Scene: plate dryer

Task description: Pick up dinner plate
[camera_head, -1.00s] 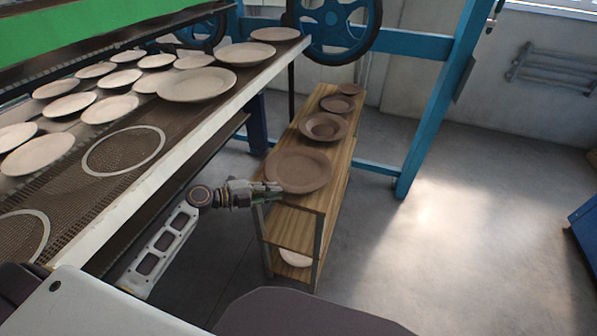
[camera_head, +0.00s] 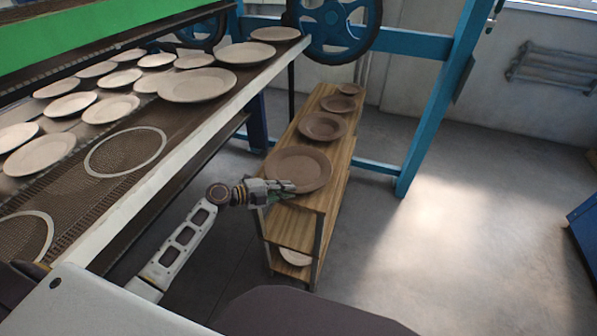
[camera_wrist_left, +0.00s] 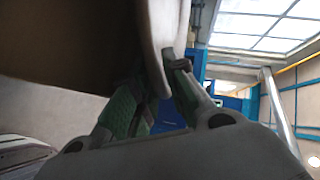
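The dinner plate (camera_head: 299,167) is the large brown plate on the near end of the wooden shelf's top. My left gripper (camera_head: 283,188) is at its near-left rim. In the left wrist view, the pale plate rim (camera_wrist_left: 153,45) passes between the two fingers of the gripper (camera_wrist_left: 158,88). The fingers stand apart, with the right finger close to the rim. The plate hides part of the left finger, so firm contact cannot be seen. The plate appears to lie flat on the shelf. My right gripper is not in view.
The wooden shelf (camera_head: 337,160) also bears a brown bowl-like plate (camera_head: 323,127) and smaller dishes (camera_head: 338,104) farther back. On the left, a conveyor (camera_head: 200,125) with several pale plates runs close to my arm. Open floor (camera_head: 450,240) lies to the right.

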